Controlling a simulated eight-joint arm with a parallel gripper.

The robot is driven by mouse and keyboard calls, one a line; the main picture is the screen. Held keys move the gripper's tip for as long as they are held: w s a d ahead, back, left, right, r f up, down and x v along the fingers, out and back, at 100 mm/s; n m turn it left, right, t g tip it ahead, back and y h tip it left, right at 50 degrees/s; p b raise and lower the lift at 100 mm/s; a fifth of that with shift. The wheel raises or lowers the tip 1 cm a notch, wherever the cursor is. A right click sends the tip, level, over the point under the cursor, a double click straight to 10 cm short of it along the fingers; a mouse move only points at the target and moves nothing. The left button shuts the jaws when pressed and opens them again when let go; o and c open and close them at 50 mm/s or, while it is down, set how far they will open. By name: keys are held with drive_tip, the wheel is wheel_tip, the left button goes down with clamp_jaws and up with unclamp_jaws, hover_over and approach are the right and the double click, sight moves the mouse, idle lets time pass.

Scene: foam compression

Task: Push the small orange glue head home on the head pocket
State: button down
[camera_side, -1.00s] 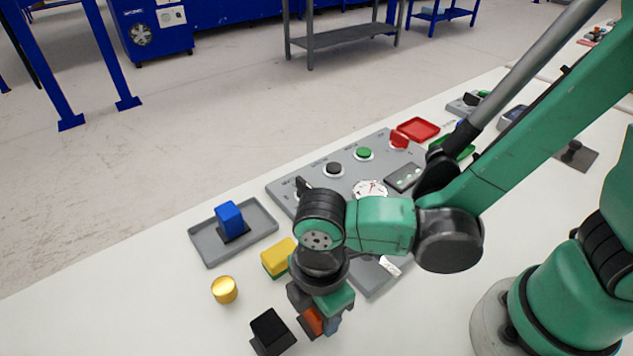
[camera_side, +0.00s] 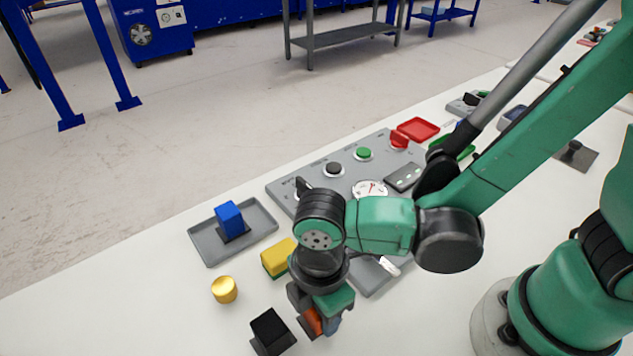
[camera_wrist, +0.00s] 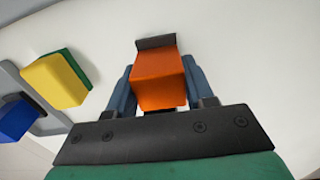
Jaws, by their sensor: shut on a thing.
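The orange glue head (camera_wrist: 160,80) is a small block between the two blue-grey fingers of my gripper (camera_wrist: 156,88) in the wrist view. The fingers are shut on its sides. A dark grey piece (camera_wrist: 155,42) shows at the block's far end; I cannot tell whether it is the head pocket or how well the block is seated on it. In the side view my gripper (camera_side: 320,312) is low over the white table, with the orange glue head (camera_side: 312,321) partly hidden by the fingers.
A black block (camera_side: 271,331) stands just left of my gripper. A grey control panel (camera_side: 330,190) is behind. The front-left table is clear.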

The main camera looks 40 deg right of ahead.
drive_tip(key=shift+r, duration=0.1)
idle(0.5)
drive_tip(key=shift+r, duration=1.85)
drive_tip(key=shift+r, duration=0.4)
wheel_tip(320, 180, up, 10)
drive_tip(key=r, duration=0.1)
drive_tip(key=w+d, duration=0.3)
drive_tip(key=d, duration=1.5)
drive_tip(key=shift+n, duration=0.3)
drive_tip(key=shift+s+d+f, duration=0.1)
drive_tip(key=shift+d+f, duration=0.05)
drive_tip(key=shift+f, duration=2.75)
drive_tip(key=shift+s+d+f, duration=0.1)
drive_tip(key=shift+f, duration=2.75)
